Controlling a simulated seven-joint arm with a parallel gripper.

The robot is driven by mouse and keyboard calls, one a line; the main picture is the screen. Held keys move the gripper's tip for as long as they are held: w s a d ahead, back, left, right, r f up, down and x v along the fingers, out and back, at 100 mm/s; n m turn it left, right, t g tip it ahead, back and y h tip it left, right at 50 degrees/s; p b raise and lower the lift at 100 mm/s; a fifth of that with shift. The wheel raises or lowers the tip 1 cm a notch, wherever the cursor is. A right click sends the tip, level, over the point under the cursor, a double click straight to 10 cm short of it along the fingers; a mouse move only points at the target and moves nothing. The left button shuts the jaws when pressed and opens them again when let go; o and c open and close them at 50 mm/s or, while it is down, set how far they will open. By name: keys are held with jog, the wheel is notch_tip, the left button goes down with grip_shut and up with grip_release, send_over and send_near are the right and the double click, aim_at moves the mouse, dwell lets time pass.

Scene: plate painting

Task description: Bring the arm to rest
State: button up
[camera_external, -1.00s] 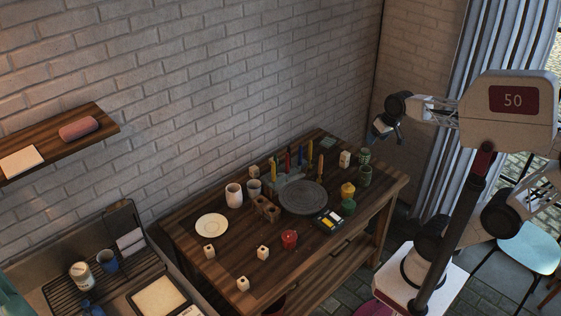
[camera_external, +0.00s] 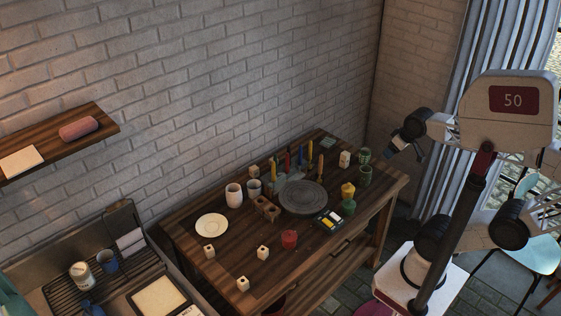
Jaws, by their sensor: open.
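My gripper (camera_external: 400,153) is up in the air at the right, above and beyond the right end of the wooden table (camera_external: 195,275). Its jaws are open and I see nothing between them. It touches nothing. My arm reaches to it from the base at the lower right, with a raised elbow.
The table holds a grey round turntable (camera_external: 303,197), a white plate (camera_external: 212,226), upright brushes or pens in a holder, cups, jars, a paint box (camera_external: 329,220), a red pot (camera_external: 290,240) and several small pale blocks. A dish rack stands lower left. A curtain (camera_external: 465,110) hangs behind my arm.

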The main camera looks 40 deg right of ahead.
notch_tip(320, 180, down, 8)
jog(key=w+g, duration=0.1)
jog(key=g, duration=0.1)
jog(key=shift+d+g, duration=0.15)
jog(key=shift+g, duration=0.15)
jog(key=shift+w+r, duration=0.1)
jog(key=shift+r, duration=0.05)
dwell(1.9)
